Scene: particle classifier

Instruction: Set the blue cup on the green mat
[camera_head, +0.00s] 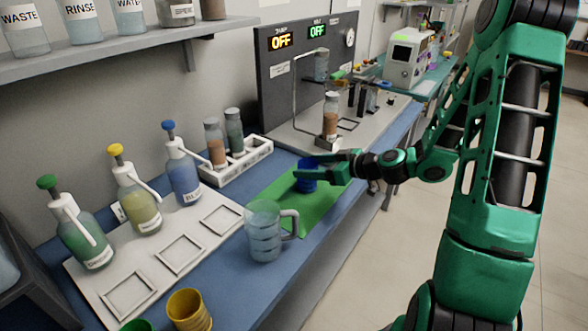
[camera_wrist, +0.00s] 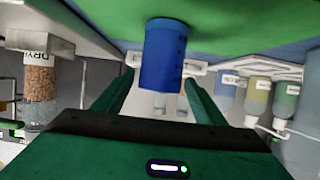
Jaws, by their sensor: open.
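The blue cup (camera_head: 306,183) stands upright on the green mat (camera_head: 277,212), toward its far right part. In the wrist view, which looks inverted, the blue cup (camera_wrist: 164,58) rises from the green mat (camera_wrist: 240,20) between my fingers. My gripper (camera_head: 300,166) is open, with one finger on each side of the cup near its upper part. Gaps show between the cup and the fingers in the wrist view. The fingers partly hide the cup in the head view.
A clear measuring jug (camera_head: 263,236) stands at the mat's near edge. A white rack (camera_head: 236,163) with jars is behind the mat. Pump bottles (camera_head: 183,172) line the left. The apparatus stand (camera_head: 330,143) is beyond my gripper. A yellow cup (camera_head: 188,310) is at the front.

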